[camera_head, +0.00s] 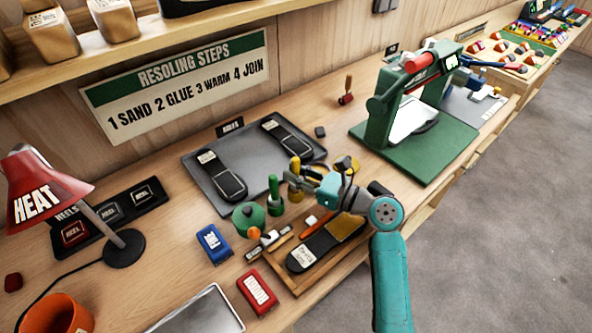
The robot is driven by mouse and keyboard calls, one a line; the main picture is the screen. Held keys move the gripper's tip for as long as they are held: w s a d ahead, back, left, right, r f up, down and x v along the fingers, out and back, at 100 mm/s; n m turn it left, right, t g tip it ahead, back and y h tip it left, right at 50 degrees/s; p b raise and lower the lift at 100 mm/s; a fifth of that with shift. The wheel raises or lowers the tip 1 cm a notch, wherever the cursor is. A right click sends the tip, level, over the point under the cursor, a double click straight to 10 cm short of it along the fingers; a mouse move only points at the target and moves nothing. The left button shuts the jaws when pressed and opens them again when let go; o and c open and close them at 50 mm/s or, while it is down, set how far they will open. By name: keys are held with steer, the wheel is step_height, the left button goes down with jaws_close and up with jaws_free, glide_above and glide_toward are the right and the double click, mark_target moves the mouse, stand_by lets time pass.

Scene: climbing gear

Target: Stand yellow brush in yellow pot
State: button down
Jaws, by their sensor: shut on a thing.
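My gripper (304,180) is in the middle of the camera_head view, over the bench. It is shut on the yellow brush (295,165), which is held roughly upright at the gripper's left side. The yellow pot (294,193) shows directly below the brush, just left of my gripper. The brush's lower end is hidden or too small to make out, so I cannot tell whether it is inside the pot or just above it.
A green brush stands in a green pot (274,205) close on the left, beside a round green container (249,216). A yellow and dark round item (346,163) lies behind my gripper. A wooden tray with a sole (315,250) is in front. A green press (415,130) stands right.

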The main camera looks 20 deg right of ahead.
steer(key=c, duration=1)
jaws_free()
steer(key=v, duration=1.2)
steer(key=shift+w, duration=0.1)
